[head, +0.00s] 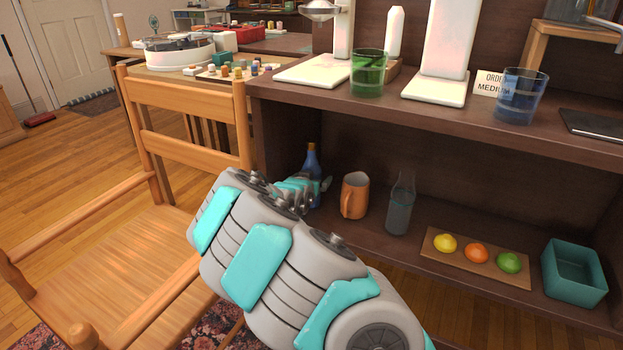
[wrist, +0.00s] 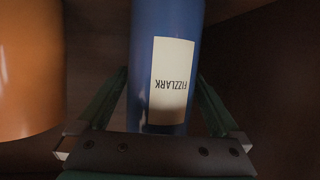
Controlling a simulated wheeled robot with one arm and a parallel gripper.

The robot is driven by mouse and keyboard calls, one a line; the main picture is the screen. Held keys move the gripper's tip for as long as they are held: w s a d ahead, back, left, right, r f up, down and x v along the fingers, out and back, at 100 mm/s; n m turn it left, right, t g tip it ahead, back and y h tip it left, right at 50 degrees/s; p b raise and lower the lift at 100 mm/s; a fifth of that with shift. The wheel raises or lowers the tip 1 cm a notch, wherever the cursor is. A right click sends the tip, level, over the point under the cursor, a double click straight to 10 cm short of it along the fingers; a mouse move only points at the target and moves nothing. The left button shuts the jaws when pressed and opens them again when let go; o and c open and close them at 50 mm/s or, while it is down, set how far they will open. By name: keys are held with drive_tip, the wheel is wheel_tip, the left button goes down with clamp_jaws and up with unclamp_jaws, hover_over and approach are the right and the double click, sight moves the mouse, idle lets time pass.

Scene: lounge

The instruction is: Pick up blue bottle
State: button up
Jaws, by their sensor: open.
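The blue bottle (head: 312,160) stands on the lower shelf, left of the orange mug, its lower part partly hidden by my arm in the head view. In the wrist view the blue bottle (wrist: 167,28) fills the middle, with a white label reading FIZZLARK upside down. My gripper (wrist: 160,105) is open, with one finger on each side of the bottle. I cannot tell whether either finger touches it. In the head view my gripper (head: 318,187) is small and partly hidden beside the bottle.
An orange mug (head: 355,195) stands close right of the bottle; it also fills the left of the wrist view (wrist: 28,70). A glass carafe (head: 400,208), a board (head: 460,268) with fruit and a teal bin (head: 573,273) are further right. A wooden chair (head: 190,150) stands at left.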

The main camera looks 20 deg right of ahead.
drive_tip(key=shift+w+d+f, duration=0.1)
drive_tip(key=shift+d, duration=0.05)
drive_tip(key=shift+c, duration=0.2)
clamp_jaws()
idle(0.6)
